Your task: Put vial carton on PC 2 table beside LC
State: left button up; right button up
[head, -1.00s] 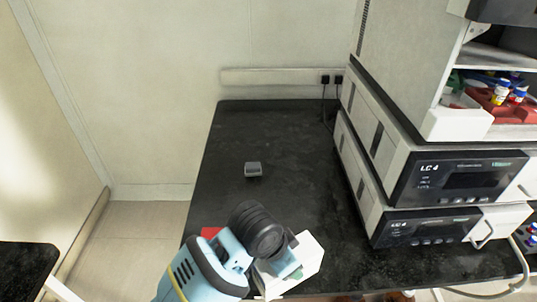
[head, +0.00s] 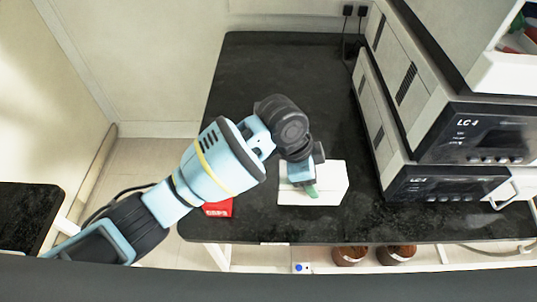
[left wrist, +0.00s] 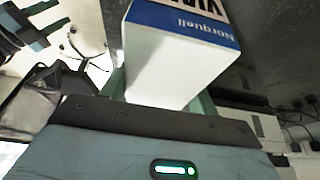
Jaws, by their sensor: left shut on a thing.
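The vial carton (head: 325,183) is a white box at the front of the black table (head: 255,85), left of the LC stack (head: 445,185). In the left wrist view the carton (left wrist: 165,70) shows a blue band reading "Norquell" and fills the space between the fingers. My left gripper (head: 303,180) is shut on the carton from above. I cannot tell whether the carton's underside touches the table.
A red item (head: 219,208) lies at the table's front left edge, beside my left arm. The LC modules marked "LC 4" fill the right side. The table's back and middle are clear. Brown bottles (head: 350,255) stand below the front edge. Another black table (head: 25,215) is at far left.

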pick_arm(q)
jog(key=w+a+f, duration=0.1)
jog(key=a, duration=0.2)
jog(key=w+a+f, duration=0.1)
jog(key=a, duration=0.2)
jog(key=w+a+f, duration=0.1)
jog(key=w+a, duration=0.1)
jog(key=a, duration=0.2)
jog(key=shift+a+f+p, duration=0.1)
jog(key=shift+f+p, duration=0.2)
jog(key=shift+p, duration=0.05)
jog(key=shift+f, duration=0.35)
pick_arm(e)
jog(key=shift+w+d+r, duration=0.1)
jog(key=shift+w+r, duration=0.35)
jog(key=shift+r, duration=0.2)
pick_arm(q)
jog(key=shift+f, duration=0.25)
pick_arm(e)
jog(key=shift+f, duration=0.1)
pick_arm(q)
jog(key=o, duration=1.3)
jog(key=shift+o, duration=0.2)
jog(key=p+v, duration=0.1)
jog(key=v, duration=1.1)
pick_arm(e)
jog(key=shift+w+r+t, duration=0.3)
jog(key=shift+w+r, duration=0.15)
jog(key=shift+r, duration=0.3)
